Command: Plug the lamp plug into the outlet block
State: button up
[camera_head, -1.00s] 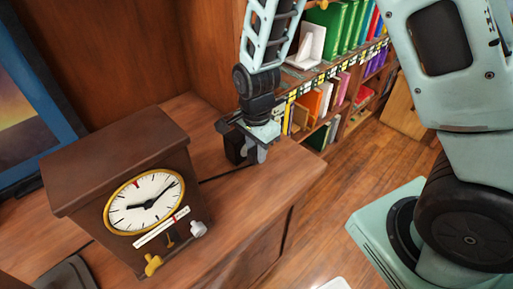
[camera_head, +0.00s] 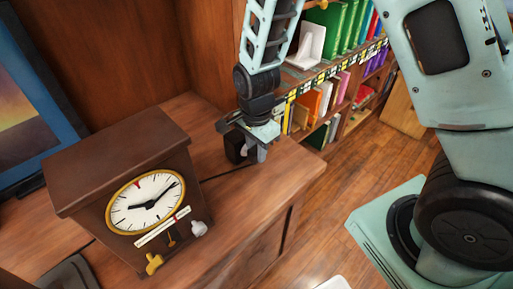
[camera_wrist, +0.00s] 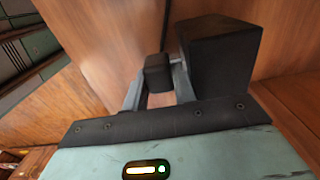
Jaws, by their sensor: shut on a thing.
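My gripper (camera_head: 256,150) is low over the right end of the wooden desk top. In the wrist view, my gripper (camera_wrist: 158,88) is shut on a small black plug (camera_wrist: 158,73) between its two fingers. A larger black box, which looks like the outlet block (camera_wrist: 220,58), stands just right of the right finger there. In the head view the dark outlet block (camera_head: 235,148) shows left of the fingers, partly hidden by my gripper. The plug is hidden in the head view. The plug and block look apart, with a finger between them in the wrist view. No socket holes show.
A brown clock (camera_head: 125,180) with a white dial stands left on the desk (camera_head: 240,205). A dark cord (camera_head: 225,172) runs from behind it toward my gripper. A bookcase (camera_head: 315,80) with books is behind right. The desk's right edge drops to the floor.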

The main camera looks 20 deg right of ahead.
aim_at(254, 146)
jog(key=shift+w+a+r, duration=0.1)
jog(key=shift+w+a, duration=0.1)
jog(key=shift+w, duration=0.35)
jog(key=shift+w+a+r, duration=0.1)
jog(key=shift+w+a, duration=0.1)
jog(key=shift+w, duration=0.3)
dwell(0.4)
jog(key=o, duration=0.9)
jog(key=shift+o, duration=0.2)
jog(key=shift+r+p, duration=0.15)
jog(key=shift+p, duration=0.15)
jog(key=shift+o, duration=0.7)
notch_tip(254, 146, up, 16)
jog(key=s+p, duration=0.1)
jog(key=shift+d+p, duration=0.2)
jog(key=shift+p, duration=0.1)
jog(key=shift+s+d+r, duration=0.1)
jog(key=shift+s+r, duration=0.1)
jog(key=shift+r, duration=0.15)
